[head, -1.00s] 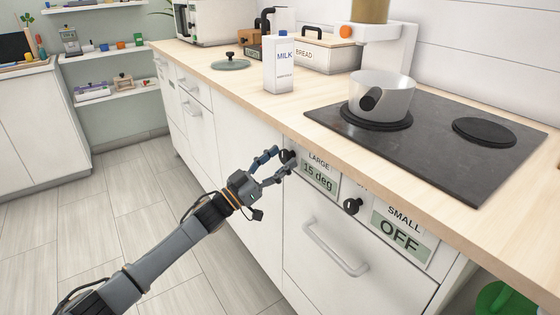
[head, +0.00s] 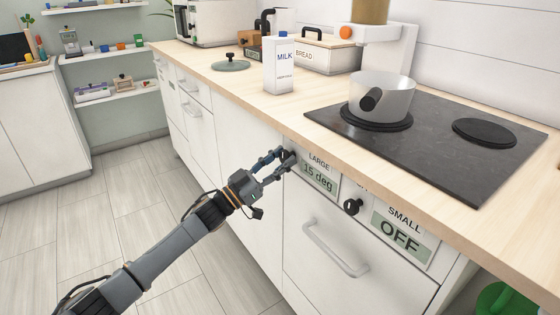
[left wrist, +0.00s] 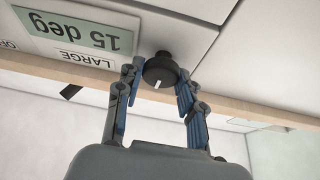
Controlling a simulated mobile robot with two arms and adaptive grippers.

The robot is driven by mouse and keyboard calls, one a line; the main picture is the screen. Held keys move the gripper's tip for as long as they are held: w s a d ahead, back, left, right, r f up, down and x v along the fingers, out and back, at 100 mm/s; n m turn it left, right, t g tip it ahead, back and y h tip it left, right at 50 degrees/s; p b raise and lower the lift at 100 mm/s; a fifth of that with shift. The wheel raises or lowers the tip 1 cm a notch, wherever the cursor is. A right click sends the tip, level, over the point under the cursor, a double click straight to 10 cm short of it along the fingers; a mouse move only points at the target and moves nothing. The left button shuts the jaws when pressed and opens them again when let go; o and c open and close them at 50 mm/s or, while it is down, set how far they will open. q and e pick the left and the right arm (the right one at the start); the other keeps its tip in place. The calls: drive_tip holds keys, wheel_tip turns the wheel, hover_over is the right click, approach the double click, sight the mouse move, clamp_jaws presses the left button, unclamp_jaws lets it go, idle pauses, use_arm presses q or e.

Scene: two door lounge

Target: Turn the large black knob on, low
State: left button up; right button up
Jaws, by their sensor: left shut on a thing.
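The large black knob (left wrist: 161,70) with a white pointer mark shows in the left wrist view, between the two blue-grey fingers of my left gripper (left wrist: 158,84). In the head view, my left gripper (head: 286,160) is at the knob and hides most of it. It is shut on the knob from both sides. The display under LARGE (head: 318,178) reads 15 deg; it is upside down in the left wrist view (left wrist: 88,35). My right gripper is not in view.
A second black knob (head: 353,206) is beside the SMALL display (head: 400,238), which reads OFF. A drawer handle (head: 335,248) is below. On the counter are a cooktop (head: 450,150) with a pot (head: 390,98), and a milk carton (head: 279,68). The floor at left is clear.

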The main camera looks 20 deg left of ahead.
use_arm(q)
drive_tip(key=m+g+h, duration=0.1)
drive_tip(key=m, duration=0.1)
drive_tip(key=m+g, duration=0.1)
drive_tip(key=m, duration=0.2)
drive_tip(key=m+g+h+b, duration=0.1)
drive_tip(key=m, duration=0.2)
drive_tip(key=shift+a+h, duration=0.1)
drive_tip(key=shift+h, duration=0.2)
drive_tip(key=m+g, duration=0.1)
drive_tip(key=m, duration=0.2)
drive_tip(key=m+g, duration=0.2)
drive_tip(key=m, duration=0.2)
drive_tip(key=shift+g+h, duration=0.3)
drive_tip(key=shift+m, duration=0.4)
drive_tip(key=o, duration=1.1)
drive_tip(key=shift+o, duration=0.2)
drive_tip(key=v, duration=1.2)
drive_tip(key=shift+r, duration=0.15)
